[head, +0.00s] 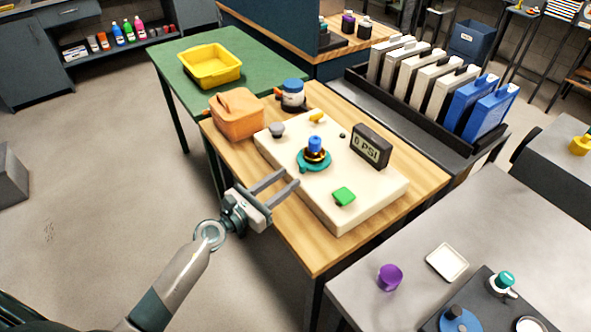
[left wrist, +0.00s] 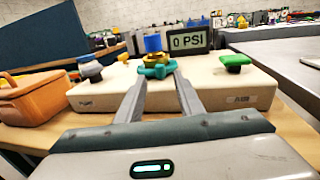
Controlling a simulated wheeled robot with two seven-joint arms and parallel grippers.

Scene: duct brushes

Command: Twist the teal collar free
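The teal collar (head: 314,161) sits around the base of a gold fitting with a blue cap (head: 315,143) on the cream panel block (head: 377,198). In the left wrist view the teal collar (left wrist: 156,70) is straight ahead, just past the fingertips, below the blue cap (left wrist: 153,43). My left gripper (head: 284,179) is open and empty, in front of the collar at the block's near left edge. Its two fingers (left wrist: 160,82) point toward the collar, apart from each other. The gauge display (head: 370,146) on the block reads 0 PSI. My right gripper is not in view.
A green knob (head: 344,196) and a grey knob (head: 276,129) stand on the block. An orange case (head: 237,114) and a blue-lidded jar (head: 293,93) are behind it on the wooden table (head: 318,256). A grey table (head: 497,217) stands at right.

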